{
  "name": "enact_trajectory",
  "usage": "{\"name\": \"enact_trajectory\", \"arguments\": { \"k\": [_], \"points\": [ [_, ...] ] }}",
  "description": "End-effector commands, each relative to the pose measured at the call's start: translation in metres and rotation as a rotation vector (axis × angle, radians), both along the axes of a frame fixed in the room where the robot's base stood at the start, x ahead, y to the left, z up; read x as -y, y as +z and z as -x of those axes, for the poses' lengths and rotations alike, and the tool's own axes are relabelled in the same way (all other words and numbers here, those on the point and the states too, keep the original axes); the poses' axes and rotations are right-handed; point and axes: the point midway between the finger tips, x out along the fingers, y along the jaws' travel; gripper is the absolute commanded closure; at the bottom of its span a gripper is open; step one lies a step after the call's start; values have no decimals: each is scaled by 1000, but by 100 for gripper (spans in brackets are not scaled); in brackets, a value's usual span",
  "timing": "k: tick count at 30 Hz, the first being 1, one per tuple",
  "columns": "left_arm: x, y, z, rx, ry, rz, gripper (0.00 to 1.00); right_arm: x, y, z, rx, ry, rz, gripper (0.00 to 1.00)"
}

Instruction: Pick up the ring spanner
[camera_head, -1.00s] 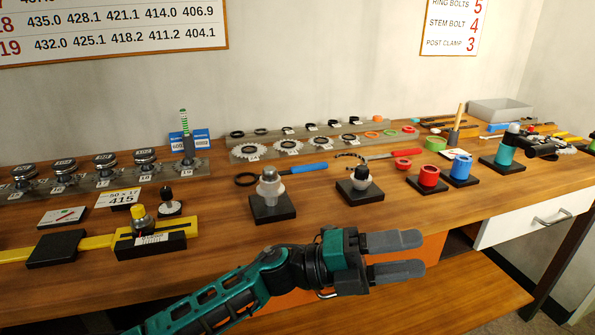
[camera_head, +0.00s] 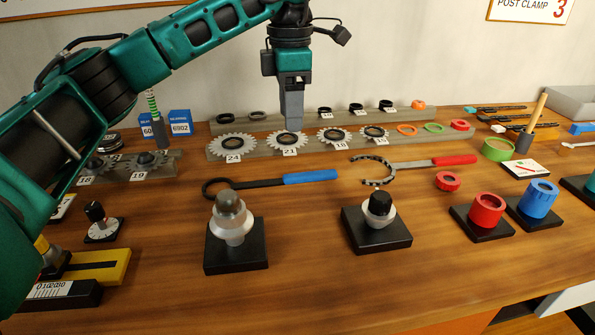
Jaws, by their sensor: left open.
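The ring spanner lies flat on the wooden bench, with a black ring end at the left, a dark shank (camera_head: 259,184) and a blue handle at the right. My left gripper (camera_head: 291,126) points straight down, above or behind the spanner in the picture, in front of the sprocket marked 21. Its fingers overlap one another from this side, so the gap between them is hidden. It is open and holds nothing visible. It is apart from the spanner; its exact height over the bench is hard to tell. My right gripper is not in view.
A red-handled chain tool (camera_head: 440,162) lies right of the spanner. A black-based stand (camera_head: 236,250) and another (camera_head: 378,234) stand in front. A rack of sprockets (camera_head: 233,145) is behind. Red (camera_head: 487,210) and blue (camera_head: 538,199) cups are at the right. Bare bench lies between the stands.

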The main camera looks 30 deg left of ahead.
Motion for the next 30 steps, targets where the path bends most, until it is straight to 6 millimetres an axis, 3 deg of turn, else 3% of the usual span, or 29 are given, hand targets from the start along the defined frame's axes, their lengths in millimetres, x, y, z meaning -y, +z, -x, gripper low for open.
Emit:
{"name": "enact_trajectory", "arguments": {
  "k": [9,17,24,30],
  "points": [
    [-1,-57,1,-2,2,-3,47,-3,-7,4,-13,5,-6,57],
    [0,-78,1,-2,1,-1,47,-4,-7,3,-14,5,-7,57],
    [1,-114,3,-2,0,-1,47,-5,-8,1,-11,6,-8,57],
    [2,-124,3,0,0,0,47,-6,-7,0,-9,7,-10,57]
  ]
}}
